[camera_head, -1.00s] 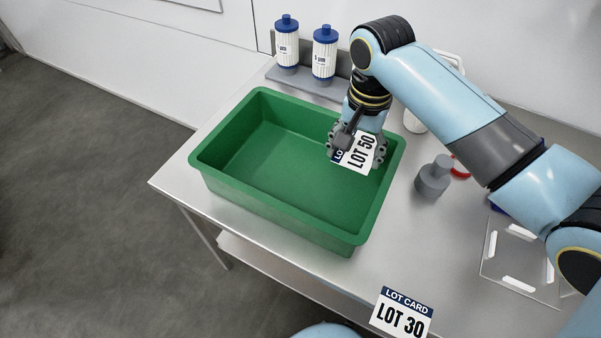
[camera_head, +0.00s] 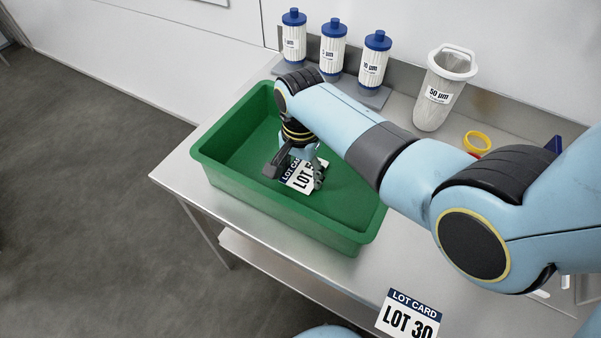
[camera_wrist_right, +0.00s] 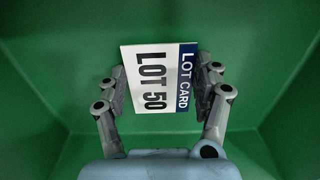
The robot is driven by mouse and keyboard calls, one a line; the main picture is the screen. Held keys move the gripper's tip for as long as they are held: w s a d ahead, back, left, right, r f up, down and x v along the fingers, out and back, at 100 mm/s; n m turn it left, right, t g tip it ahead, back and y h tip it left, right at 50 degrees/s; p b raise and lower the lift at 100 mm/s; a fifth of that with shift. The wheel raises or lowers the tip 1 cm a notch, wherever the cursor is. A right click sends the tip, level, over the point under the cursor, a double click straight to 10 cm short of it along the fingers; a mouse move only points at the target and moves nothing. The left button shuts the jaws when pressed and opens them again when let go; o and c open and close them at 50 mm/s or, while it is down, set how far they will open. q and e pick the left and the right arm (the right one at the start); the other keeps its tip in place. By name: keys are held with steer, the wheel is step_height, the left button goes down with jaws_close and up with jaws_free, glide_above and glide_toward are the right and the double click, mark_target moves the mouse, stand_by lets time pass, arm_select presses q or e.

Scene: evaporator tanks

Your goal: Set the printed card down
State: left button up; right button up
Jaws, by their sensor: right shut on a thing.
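The printed card (camera_head: 300,177) is white with a dark blue band and reads LOT 50 in the right wrist view (camera_wrist_right: 150,80). My right gripper (camera_head: 296,172) is shut on it, with one finger at each side edge of the card. The gripper and card are over the inside of the green bin (camera_head: 240,197). Whether the card touches the bin floor cannot be told. The left gripper is not in view.
Another card reading LOT 30 (camera_head: 408,315) is at the table's front edge. Several blue-capped filter cartridges (camera_head: 333,45) stand on a grey rack behind the bin. A white mesh filter bag (camera_head: 438,90) and a yellow ring (camera_head: 478,141) are to the right.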

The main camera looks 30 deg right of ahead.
mark_target(300, 178)
steer(key=shift+f, duration=0.25)
steer(key=shift+f, duration=0.15)
steer(key=o, duration=1)
steer(key=shift+c, duration=0.2)
step_height(300, 178, up, 12)
steer(key=p, duration=0.2)
steer(key=shift+r, duration=0.25)
